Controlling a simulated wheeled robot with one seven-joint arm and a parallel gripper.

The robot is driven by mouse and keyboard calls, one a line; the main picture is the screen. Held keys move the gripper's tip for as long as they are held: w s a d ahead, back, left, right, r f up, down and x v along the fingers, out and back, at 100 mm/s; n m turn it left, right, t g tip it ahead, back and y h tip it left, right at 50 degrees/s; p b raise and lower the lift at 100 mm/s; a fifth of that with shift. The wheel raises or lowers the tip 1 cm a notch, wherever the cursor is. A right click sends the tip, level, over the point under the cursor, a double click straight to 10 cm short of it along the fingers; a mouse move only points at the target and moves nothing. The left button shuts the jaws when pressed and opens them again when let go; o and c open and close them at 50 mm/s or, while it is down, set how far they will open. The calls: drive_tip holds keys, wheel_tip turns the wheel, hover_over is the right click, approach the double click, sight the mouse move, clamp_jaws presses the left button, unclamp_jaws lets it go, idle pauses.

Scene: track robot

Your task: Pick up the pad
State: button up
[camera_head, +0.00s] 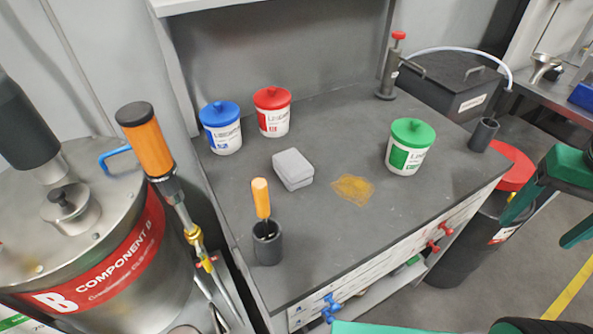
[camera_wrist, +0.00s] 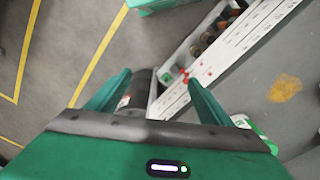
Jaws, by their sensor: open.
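The pad (camera_head: 293,169) is a light grey block lying on the grey bench top (camera_head: 330,120), left of an orange-yellow stain (camera_head: 353,189). The pad is not in the wrist view. My gripper (camera_wrist: 153,92) shows in the wrist view with its two green fingers spread apart and nothing between them. It is over the floor and the bench's front side, away from the pad. In the head view, green parts of my arm show at the right edge, well to the right of the pad.
Blue-lidded (camera_head: 222,128), red-lidded (camera_head: 272,111) and green-lidded (camera_head: 409,146) tubs stand on the bench. A dark cup (camera_head: 267,243) with an orange-handled tool (camera_head: 261,198) stands in front of the pad. A pump (camera_head: 390,70) stands at the back. The bench around the stain is clear.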

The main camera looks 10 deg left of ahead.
drive_tip(key=w+a+n+t, duration=0.1)
drive_tip(key=w+a+n, duration=0.3)
drive_tip(key=w+a, duration=0.55)
drive_tip(key=n+t+y, duration=0.2)
drive_tip(key=n+y, duration=0.1)
drive_tip(key=n, duration=0.4)
approach(296, 166)
drive_tip(key=shift+w+a+f, duration=0.3)
drive_tip(key=shift+w+f, duration=0.1)
drive_tip(key=x, duration=0.4)
drive_tip(key=shift+w+f, duration=0.1)
drive_tip(key=shift+f, duration=0.3)
drive_tip(key=shift+x, duration=2.65)
drive_tip(key=c, duration=1.3)
